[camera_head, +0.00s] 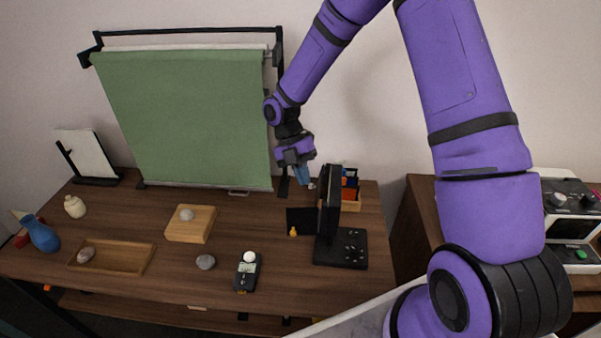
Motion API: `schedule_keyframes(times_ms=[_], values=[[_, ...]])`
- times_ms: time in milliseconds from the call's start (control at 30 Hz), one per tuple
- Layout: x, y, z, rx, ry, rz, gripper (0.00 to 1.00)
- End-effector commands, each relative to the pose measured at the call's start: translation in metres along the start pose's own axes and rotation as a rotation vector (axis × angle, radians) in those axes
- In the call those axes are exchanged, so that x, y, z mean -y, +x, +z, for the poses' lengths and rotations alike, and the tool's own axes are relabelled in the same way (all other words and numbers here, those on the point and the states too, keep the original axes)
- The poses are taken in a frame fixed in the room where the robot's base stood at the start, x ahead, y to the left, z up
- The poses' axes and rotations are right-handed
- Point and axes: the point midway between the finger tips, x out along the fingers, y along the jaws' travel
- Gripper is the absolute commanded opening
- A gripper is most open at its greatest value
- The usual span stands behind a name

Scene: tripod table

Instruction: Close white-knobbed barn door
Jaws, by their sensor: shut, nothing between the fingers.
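A black upright unit (329,205) stands on a black base with several small knobs (341,248) at the right of the table. A dark flap (300,220) with a yellow-orange knob (293,231) spreads from its left side. A small pale spot (312,185), perhaps the white knob, shows at the upper left of the unit, right beside my fingertips; the door it belongs to is hard to make out. My gripper (303,178) points down there, shut and empty, its blue fingers close to the unit's upper left edge. I cannot tell whether they touch it.
A green backdrop (185,120) hangs behind the wooden table (200,285). An organizer (350,188) stands behind the unit. The table's front middle is fairly clear.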

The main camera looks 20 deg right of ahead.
Motion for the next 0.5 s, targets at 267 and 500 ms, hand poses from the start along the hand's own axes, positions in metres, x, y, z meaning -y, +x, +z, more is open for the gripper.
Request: schedule_keyframes(times_ms=[267, 500], values=[[0.0054, 0.0042, -0.0041, 0.044, -0.095, -0.044, 0.0], [0.0068, 0.0052, -0.0051, 0.057, -0.122, -0.056, 0.0]])
